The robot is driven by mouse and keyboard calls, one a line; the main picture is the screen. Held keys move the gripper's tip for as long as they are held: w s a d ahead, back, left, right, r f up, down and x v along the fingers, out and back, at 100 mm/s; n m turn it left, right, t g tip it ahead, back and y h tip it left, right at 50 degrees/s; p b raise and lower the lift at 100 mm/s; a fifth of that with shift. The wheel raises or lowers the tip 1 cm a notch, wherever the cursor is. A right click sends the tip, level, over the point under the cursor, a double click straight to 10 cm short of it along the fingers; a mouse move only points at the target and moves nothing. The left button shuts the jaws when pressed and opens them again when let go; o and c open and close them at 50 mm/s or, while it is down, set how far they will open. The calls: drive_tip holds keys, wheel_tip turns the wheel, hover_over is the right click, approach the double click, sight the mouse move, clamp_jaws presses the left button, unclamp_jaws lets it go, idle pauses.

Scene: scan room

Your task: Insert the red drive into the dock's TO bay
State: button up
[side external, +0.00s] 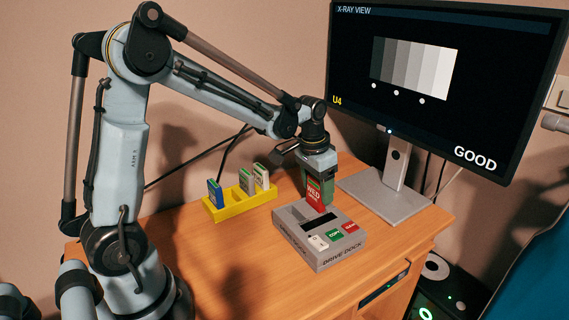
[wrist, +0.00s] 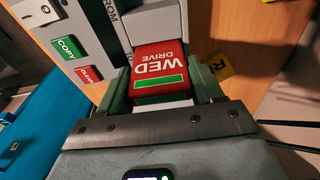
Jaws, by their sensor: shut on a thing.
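The red drive, labelled WED DRIVE, (side external: 314,194) is upright between the fingers of my gripper (side external: 319,175). In the wrist view the fingers of my gripper (wrist: 162,90) close on both sides of the red drive (wrist: 159,62). The grey drive dock (side external: 318,259) lies on the desk under the gripper; part of it also shows in the wrist view (wrist: 88,25), with FROM and TO lettering. The drive's lower end is at the dock's rear part, beside the TO lettering. I cannot tell whether it is inside the bay or just above it.
A yellow rack (side external: 240,204) with several drives stands left of the dock. A monitor (side external: 447,85) on a grey stand (side external: 385,190) is behind right, showing grey bars, U4 and GOOD. The dock has green COPY (side external: 334,236) and red (side external: 350,227) buttons. The front left desk is clear.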

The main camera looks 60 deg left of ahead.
drive_tip(key=shift+f, duration=1)
idle(0.5)
drive_tip(key=o, duration=1.2)
drive_tip(key=shift+o, duration=0.6)
drive_tip(key=shift+r, duration=3.5)
